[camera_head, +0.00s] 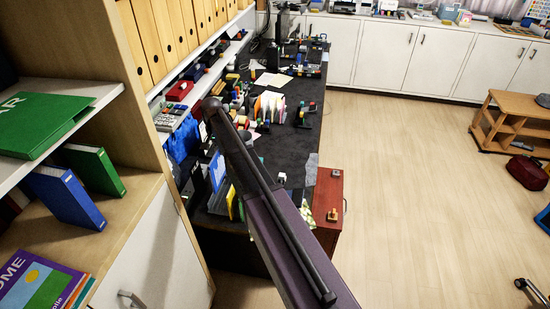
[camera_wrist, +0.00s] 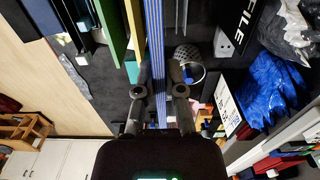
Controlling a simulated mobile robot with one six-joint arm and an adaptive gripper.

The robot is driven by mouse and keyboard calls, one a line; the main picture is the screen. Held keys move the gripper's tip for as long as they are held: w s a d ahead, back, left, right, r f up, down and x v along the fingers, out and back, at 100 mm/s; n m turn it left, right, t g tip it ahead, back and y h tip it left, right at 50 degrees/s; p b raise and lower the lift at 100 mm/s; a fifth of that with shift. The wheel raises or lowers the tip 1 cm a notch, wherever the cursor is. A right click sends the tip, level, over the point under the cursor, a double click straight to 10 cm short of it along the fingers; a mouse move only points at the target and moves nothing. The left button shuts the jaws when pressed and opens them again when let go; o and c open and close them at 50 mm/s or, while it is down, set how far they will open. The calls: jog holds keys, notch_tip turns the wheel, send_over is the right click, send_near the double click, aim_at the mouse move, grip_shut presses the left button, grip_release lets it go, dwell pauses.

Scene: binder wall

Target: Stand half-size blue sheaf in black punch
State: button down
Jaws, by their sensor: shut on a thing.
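In the wrist view, my gripper (camera_wrist: 159,82) is shut on a blue sheaf (camera_wrist: 154,35). The sheaf shows edge-on as a narrow band of blue and pale stripes running between the two fingers. Its full size is hard to judge from this angle. In the head view, my arm crosses the picture and I cannot make out my gripper. I cannot pick out the black punch with certainty in either view.
Green and yellow upright boards (camera_wrist: 110,30) stand close left of the sheaf. A round mesh cup (camera_wrist: 188,62), a black file box (camera_wrist: 236,28) and a crumpled blue bag (camera_wrist: 268,88) are to its right. The dark desk (camera_head: 293,150) is crowded; a red-brown cabinet (camera_head: 328,195) stands beside it.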

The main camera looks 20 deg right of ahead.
jog(key=shift+r+p, duration=1.8)
jog(key=shift+r, duration=0.6)
jog(key=shift+s+f, duration=0.1)
